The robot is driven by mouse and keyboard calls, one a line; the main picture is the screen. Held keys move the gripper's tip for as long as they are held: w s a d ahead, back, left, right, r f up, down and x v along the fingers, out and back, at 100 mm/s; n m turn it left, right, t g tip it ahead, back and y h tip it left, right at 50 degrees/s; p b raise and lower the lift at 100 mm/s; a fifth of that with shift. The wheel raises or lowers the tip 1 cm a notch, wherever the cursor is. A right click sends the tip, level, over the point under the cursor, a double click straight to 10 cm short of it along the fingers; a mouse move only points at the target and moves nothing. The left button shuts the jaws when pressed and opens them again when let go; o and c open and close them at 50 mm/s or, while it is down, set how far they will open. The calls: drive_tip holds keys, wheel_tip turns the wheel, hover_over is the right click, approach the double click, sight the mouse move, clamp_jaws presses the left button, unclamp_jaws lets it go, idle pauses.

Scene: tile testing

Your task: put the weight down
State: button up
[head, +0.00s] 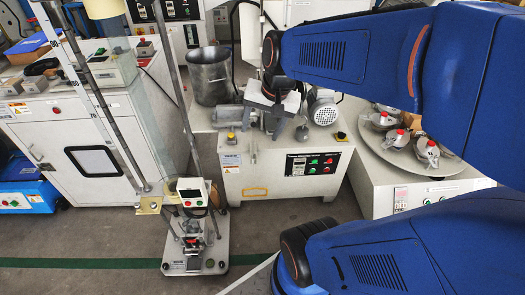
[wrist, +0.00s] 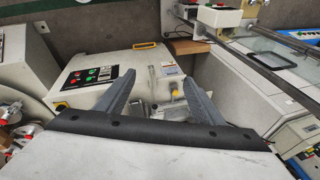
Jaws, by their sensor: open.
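My gripper (wrist: 156,76) shows in the wrist view as two grey fingers standing well apart, with nothing between them. It is open and empty, over the white machine (wrist: 106,78) with a control panel. In the head view my arm comes in from the right and its end is over the same machine (head: 290,185), partly hiding its top. I cannot make out for sure which thing is the weight. A tall tester with a ruled column and a small base (head: 196,262) stands on the floor left of the machine.
At the right, a round plate (head: 450,160) carries several red-capped jars. A white cabinet (head: 85,150) stands at the left. Some floor in front is clear.

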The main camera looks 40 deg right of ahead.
drive_tip(key=s+a+n+t, duration=0.1)
drive_tip(key=s+a+n, duration=0.4)
drive_tip(key=s+n, duration=0.3)
drive_tip(key=shift+s+a+r+n, duration=0.15)
drive_tip(key=shift+s+r+n, duration=0.1)
drive_tip(key=shift+s+n, duration=0.15)
